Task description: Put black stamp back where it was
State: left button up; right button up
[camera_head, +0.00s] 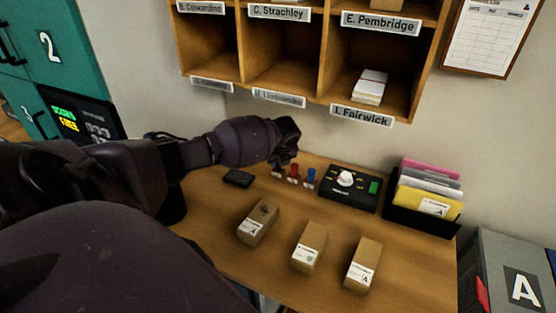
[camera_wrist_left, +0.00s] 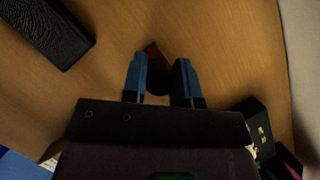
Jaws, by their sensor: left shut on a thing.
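My left gripper (camera_head: 279,164) reaches down to the row of stamps at the back of the desk. In the left wrist view, its two blue-grey fingers (camera_wrist_left: 161,82) are shut on a dark round thing, the black stamp (camera_wrist_left: 158,80). In the head view the stamp is mostly hidden by the gripper, and I cannot tell whether it touches the desk. The red stamp (camera_head: 294,171) and the blue stamp (camera_head: 310,178) stand just to the right, upright. The black ink pad (camera_head: 238,178) lies to the left. My right gripper is not in view.
Three small cartons, left (camera_head: 258,222), middle (camera_head: 309,247) and right (camera_head: 362,265), stand at the front of the desk (camera_head: 205,220). A black device with a white knob (camera_head: 345,179) and a file holder (camera_head: 400,217) stand to the right. Wooden pigeonholes (camera_head: 314,100) hang above.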

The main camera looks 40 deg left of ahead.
aim_at(280, 173)
pick_arm(q)
jog(key=shift+f, duration=0.15)
jog(key=o, duration=0.8)
jog(key=v, duration=0.5)
jog(key=shift+d+r, duration=0.1)
jog(key=shift+r, duration=0.25)
jog(key=s+d, duration=0.2)
jog(key=d, duration=0.1)
jog(key=s+d+b, duration=0.1)
jog(key=d, duration=0.3)
jog(key=s+d, duration=0.2)
jog(key=d, duration=0.1)
jog(key=shift+s+d+f, duration=0.2)
jog(key=shift+s+d, duration=0.1)
